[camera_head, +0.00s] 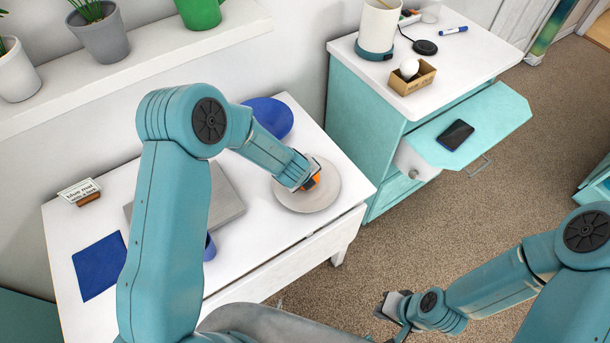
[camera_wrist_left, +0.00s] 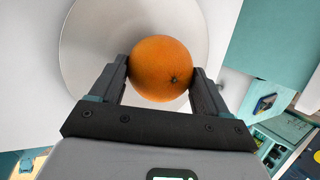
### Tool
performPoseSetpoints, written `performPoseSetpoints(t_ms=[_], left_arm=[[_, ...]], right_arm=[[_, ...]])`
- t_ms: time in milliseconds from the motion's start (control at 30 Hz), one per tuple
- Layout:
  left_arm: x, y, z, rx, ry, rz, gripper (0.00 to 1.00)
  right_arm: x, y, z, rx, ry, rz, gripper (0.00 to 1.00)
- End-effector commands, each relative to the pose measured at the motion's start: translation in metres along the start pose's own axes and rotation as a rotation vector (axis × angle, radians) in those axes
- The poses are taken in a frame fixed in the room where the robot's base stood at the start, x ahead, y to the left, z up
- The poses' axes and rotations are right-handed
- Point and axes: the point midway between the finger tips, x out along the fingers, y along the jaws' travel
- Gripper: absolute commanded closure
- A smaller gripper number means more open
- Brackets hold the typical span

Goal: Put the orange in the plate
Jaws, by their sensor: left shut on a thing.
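The orange (camera_wrist_left: 160,66) sits between the two fingers of my left gripper (camera_wrist_left: 161,76), which is shut on it. In the head view a small part of the orange (camera_head: 312,182) shows at the tip of my left gripper (camera_head: 308,180); the rest is hidden behind the gripper. The plate (camera_head: 318,202) is pale and round, on the white table, directly under the gripper and orange. It also shows behind the orange in the wrist view (camera_wrist_left: 88,50). I cannot tell whether the orange touches the plate. My right gripper (camera_head: 388,306) is low, over the carpet, away from the table.
A teal cabinet (camera_head: 362,100) with an open drawer holding a phone (camera_head: 456,134) stands at right.

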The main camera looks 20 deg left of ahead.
Motion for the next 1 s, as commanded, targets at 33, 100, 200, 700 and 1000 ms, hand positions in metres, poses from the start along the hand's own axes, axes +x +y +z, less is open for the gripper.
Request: performPoseSetpoints(t_ms=[33, 100, 200, 700, 1000], left_arm=[[0.002, 0.001, 0.000, 0.000, 0.000, -0.001, 0.61], [0.003, 0.001, -0.001, 0.000, 0.000, -0.001, 0.61], [0.002, 0.001, -0.001, 0.000, 0.000, 0.000, 0.00], [-0.043, -0.002, 0.001, 0.000, -0.002, -0.004, 0.00], [-0.106, -0.002, 0.001, 0.001, -0.001, -0.002, 0.00]], right_arm=[[0.002, 0.001, 0.000, 0.000, 0.000, 0.000, 1.00], [0.005, 0.002, 0.000, 0.000, 0.000, 0.000, 1.00], [0.003, 0.001, 0.000, 0.000, 0.000, 0.000, 1.00], [0.001, 0.000, 0.000, 0.000, 0.000, 0.000, 1.00], [-0.007, -0.002, 0.000, 0.000, 0.000, 0.000, 1.00]])
